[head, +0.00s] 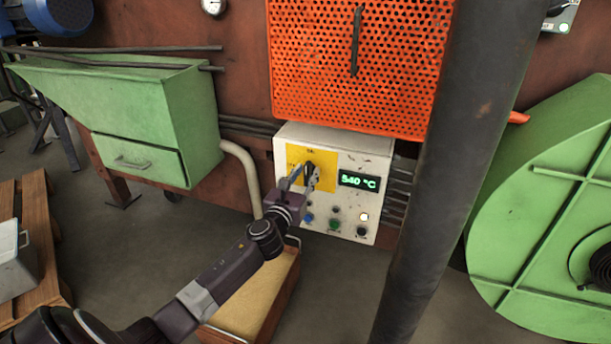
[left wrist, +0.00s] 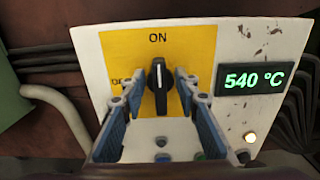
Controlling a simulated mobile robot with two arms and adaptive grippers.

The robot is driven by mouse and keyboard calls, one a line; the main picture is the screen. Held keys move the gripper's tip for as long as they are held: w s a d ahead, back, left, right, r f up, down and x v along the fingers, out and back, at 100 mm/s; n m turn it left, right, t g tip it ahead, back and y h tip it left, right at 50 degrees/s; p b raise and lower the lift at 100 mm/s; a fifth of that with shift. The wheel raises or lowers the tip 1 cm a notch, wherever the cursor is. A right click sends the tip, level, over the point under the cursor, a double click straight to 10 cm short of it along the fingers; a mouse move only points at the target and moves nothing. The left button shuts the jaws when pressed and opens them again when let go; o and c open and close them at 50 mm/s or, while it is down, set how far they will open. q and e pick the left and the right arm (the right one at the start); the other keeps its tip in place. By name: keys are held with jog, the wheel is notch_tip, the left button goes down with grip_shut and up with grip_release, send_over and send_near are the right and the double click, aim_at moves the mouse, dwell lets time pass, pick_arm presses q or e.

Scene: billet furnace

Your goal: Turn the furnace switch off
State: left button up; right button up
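The furnace switch is a black rotary knob (left wrist: 157,84) on a yellow plate (left wrist: 190,42) of a white control box (head: 285,136). Its white pointer line points up at the word ON. The display (head: 359,181) reads 540 °C, and it is lit green in the left wrist view (left wrist: 253,79). My left gripper (head: 303,177) is at the knob. In the left wrist view its two blue-padded fingers (left wrist: 160,100) stand open on either side of the knob, with a gap visible on each side. The label left of the knob is partly hidden by a finger. My right gripper is not in view.
An orange perforated guard (head: 355,60) hangs above the box. A dark vertical pipe (head: 450,130) stands right of it, then a green round housing (head: 550,210). A green bin (head: 130,105) is at left. A sand-coloured tray (head: 255,300) lies below.

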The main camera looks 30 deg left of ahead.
pick_arm(q)
grip_shut()
